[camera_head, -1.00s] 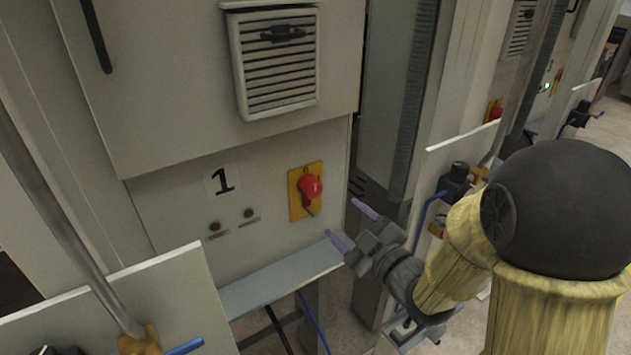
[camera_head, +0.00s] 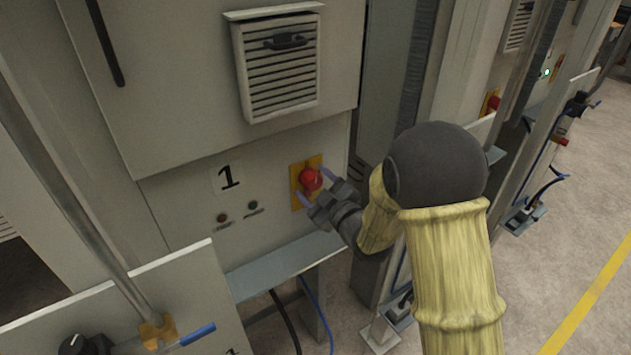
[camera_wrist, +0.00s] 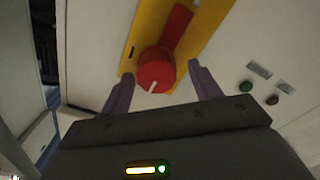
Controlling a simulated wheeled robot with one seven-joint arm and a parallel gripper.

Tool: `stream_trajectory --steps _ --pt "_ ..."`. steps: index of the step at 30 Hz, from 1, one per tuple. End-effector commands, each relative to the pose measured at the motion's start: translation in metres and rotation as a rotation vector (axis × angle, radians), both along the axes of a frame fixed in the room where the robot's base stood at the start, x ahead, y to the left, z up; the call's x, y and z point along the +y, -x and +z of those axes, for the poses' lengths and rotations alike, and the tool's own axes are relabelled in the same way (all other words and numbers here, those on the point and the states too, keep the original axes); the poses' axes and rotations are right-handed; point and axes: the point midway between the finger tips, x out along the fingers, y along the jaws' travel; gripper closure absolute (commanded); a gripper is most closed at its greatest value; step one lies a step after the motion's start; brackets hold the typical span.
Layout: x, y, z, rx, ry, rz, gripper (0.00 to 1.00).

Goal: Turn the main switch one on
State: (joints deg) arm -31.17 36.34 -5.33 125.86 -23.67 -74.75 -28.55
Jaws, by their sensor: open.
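The main switch is a red rotary knob (camera_head: 311,179) on a yellow plate (camera_head: 296,202), on the cabinet panel marked 1 (camera_head: 228,177). In the wrist view the red knob (camera_wrist: 155,72) faces me, with a white mark on its front and a red bar behind it on the yellow plate (camera_wrist: 150,22). My gripper (camera_head: 315,184) is open, its purple fingertips on either side of the knob in the head view. In the wrist view my gripper (camera_wrist: 162,82) has one finger at each side of the knob, with gaps visible. I cannot tell whether either finger touches it.
Two small indicator buttons (camera_head: 237,212) sit left of the switch. A grey ledge (camera_head: 285,262) juts out below the panel. A vented box (camera_head: 279,65) is above. A white plate with a blue-handled valve (camera_head: 185,338) stands at front left. Open floor (camera_head: 570,235) lies right.

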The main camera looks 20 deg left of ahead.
Motion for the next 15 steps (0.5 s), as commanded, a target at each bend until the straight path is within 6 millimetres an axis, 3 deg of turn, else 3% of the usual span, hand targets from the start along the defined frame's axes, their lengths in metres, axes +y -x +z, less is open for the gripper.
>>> stream_trajectory --steps 6,13,15 --pt "-0.0018 -0.0011 -0.0004 0.000 0.000 -0.004 0.37" --pt "-0.0017 -0.0008 -0.0004 0.000 0.000 -0.003 0.82" --pt "-0.0017 -0.0008 -0.0005 0.000 0.000 -0.003 0.82"
